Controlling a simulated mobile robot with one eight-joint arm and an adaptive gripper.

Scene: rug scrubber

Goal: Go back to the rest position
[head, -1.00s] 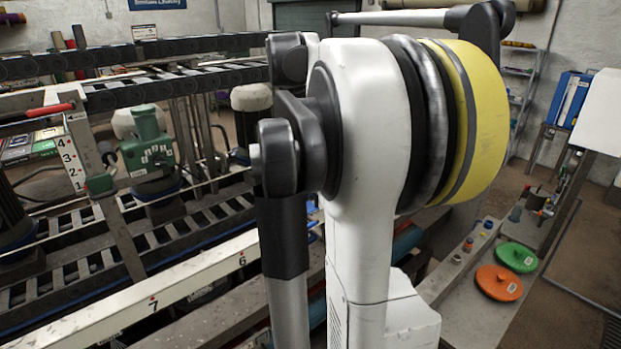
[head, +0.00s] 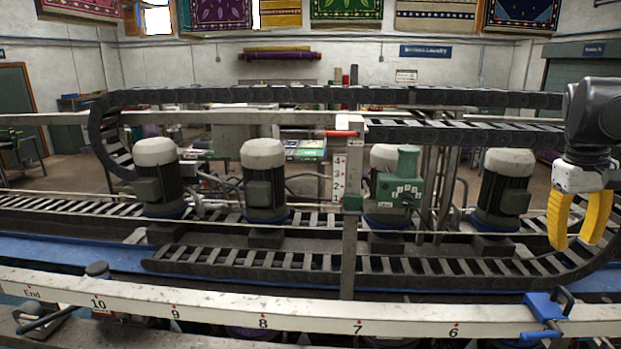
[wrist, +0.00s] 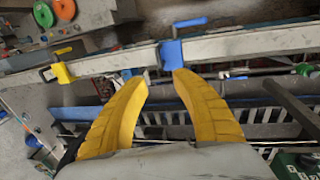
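My gripper (head: 577,240) has two yellow fingers and hangs at the right side of the head view, over the right end of the rug machine's cable chain. In the wrist view my gripper (wrist: 160,80) is open, with its fingers spread apart and nothing between them. A blue clamp (head: 545,306) sits on the white numbered rail (head: 400,318) below and in front of it. In the wrist view the blue clamp (wrist: 172,54) lies just beyond the fingertips, apart from them as far as I can tell.
Several motors with white caps (head: 264,180) stand in a row behind the rail. A green unit (head: 405,180) and a numbered post (head: 340,180) rise mid-machine. A yellow clamp (wrist: 62,72) sits on the rail. Orange (wrist: 64,8) and green (wrist: 43,14) discs lie beyond it.

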